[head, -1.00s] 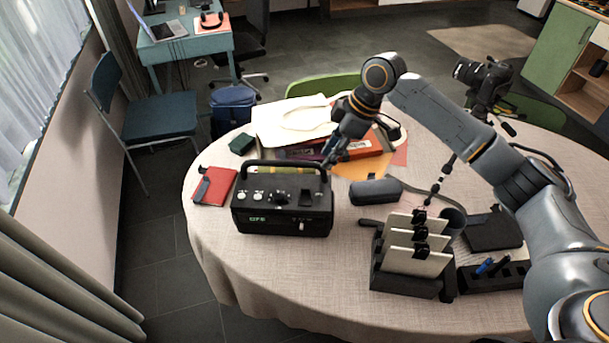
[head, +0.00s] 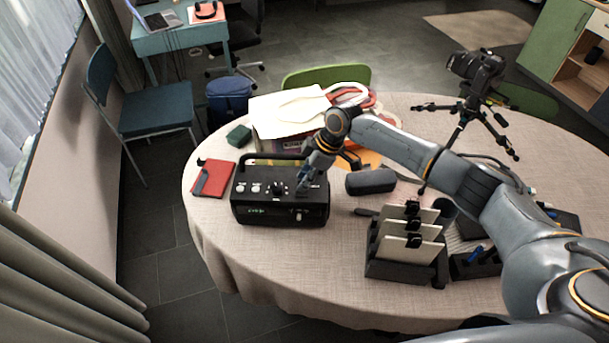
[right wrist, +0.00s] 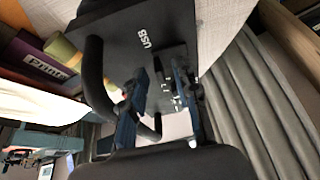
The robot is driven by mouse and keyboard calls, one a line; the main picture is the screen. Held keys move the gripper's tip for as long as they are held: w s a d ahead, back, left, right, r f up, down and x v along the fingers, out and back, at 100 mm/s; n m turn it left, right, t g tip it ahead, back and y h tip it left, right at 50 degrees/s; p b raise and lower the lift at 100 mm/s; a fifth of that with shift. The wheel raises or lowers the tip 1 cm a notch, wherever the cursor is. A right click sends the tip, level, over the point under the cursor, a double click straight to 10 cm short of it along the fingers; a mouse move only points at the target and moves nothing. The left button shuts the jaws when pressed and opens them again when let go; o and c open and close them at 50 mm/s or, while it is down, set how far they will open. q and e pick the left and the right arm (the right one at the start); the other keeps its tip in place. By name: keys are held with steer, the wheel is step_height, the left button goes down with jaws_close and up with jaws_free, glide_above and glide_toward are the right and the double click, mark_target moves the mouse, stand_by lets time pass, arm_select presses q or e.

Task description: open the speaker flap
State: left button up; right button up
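The speaker (head: 258,211) is a black box with a carry handle, white and black knobs on top and a lit display on its front. It stands upright at the left of the table. My right gripper (head: 303,186) is over the right part of its top, fingers pointing down. In the right wrist view the two fingers (right wrist: 162,78) are apart, with a gap between them, close to the dark top of the speaker (right wrist: 128,32) and its "USB" label. The flap is not clearly made out; the gripper hides that area in the head view. My left gripper is not in view.
A dark case (head: 371,182) lies right of the speaker, with a file holder (head: 393,269) in front of it. A red notebook (head: 213,179) lies to the left. A box with papers (head: 288,112) stands behind. A camera on a tripod (head: 478,72) stands at the back right.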

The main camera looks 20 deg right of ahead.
jaws_close()
stand_by(0.3)
